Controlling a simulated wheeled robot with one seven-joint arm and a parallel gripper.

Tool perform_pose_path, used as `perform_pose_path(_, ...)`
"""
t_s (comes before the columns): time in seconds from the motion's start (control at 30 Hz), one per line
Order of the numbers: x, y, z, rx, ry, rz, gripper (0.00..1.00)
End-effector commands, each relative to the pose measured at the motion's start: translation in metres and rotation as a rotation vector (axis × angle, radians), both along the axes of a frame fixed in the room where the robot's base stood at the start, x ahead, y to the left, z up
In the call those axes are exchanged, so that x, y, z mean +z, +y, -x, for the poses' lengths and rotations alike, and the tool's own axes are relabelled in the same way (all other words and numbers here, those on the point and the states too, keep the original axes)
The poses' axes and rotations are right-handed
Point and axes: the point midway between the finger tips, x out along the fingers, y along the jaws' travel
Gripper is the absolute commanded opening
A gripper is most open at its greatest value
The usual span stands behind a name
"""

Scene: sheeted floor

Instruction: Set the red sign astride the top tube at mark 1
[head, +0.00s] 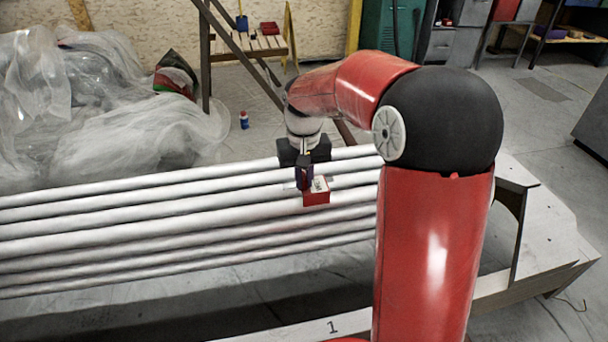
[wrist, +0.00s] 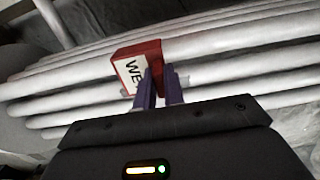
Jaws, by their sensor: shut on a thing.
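The red sign (head: 316,198) is a small red block with a white lettered face, and its lettering also shows in the wrist view (wrist: 150,52). My gripper (head: 304,184) is shut on it; its purple fingers (wrist: 160,88) show at the sign's near edge in the wrist view. The sign is in front of the long white tubes (head: 150,215); I cannot tell whether it touches one. Which tube is the top one is not clear. The mark 1 (head: 333,327) is a black numeral on a pale board at the bottom of the head view.
Crumpled clear sheeting (head: 90,110) heaps behind the tubes at left. A small blue-and-red can (head: 244,120) stands on the floor. A wooden frame (head: 518,215) supports the tubes at right. My red arm hides their right ends. Bare floor lies behind the frame.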

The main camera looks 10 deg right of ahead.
Motion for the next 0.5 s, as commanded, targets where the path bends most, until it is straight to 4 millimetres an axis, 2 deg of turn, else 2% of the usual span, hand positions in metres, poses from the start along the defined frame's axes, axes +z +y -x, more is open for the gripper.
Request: perform_pose_path(0.5,-0.032,0.000,0.000,-0.001,0.000,0.000,0.00)
